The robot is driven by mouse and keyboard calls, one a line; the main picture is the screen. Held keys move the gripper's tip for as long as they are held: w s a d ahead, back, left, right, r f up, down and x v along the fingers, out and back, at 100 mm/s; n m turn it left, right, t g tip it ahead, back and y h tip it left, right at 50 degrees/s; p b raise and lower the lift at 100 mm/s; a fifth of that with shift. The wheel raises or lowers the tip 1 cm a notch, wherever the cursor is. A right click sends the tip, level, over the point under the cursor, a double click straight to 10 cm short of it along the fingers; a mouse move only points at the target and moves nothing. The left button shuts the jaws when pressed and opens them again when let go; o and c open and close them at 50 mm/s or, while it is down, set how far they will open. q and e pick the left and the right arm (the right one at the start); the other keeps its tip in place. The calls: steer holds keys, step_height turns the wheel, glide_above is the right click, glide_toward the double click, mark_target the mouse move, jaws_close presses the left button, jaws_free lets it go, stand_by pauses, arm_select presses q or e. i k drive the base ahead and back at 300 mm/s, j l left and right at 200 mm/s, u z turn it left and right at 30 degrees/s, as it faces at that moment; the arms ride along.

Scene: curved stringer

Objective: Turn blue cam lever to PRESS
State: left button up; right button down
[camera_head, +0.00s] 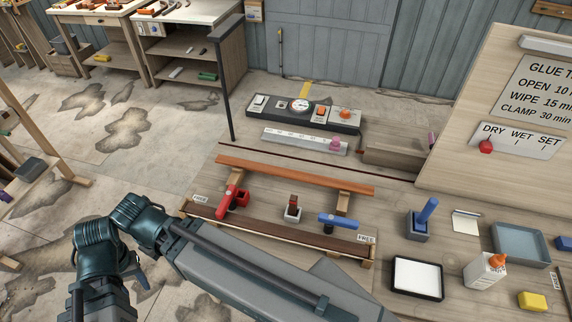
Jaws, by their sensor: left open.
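A blue lever (340,221) lies across the right end of the curved stringer jig, beside a small label (366,239) that seems to read FREE. Another blue handle (427,211) stands tilted upright in a grey-blue block (417,231) to the right. I cannot tell for certain which is the cam lever. A label (200,198) at the jig's left end is too small to read surely. My left arm crosses the bottom of the view, in front of the jig. Its fingertips cannot be made out, and no contact with either lever shows. My right gripper is not in view.
A dark post (222,95) rises at the back left.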

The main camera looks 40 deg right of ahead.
mark_target(324, 217)
steer(key=z, duration=0.5)
steer(key=l+z, duration=0.15)
steer(key=z, duration=0.35)
steer(key=l+z, duration=0.1)
steer(key=z, duration=0.9)
steer(key=k+l, duration=0.2)
steer(key=k, duration=0.3)
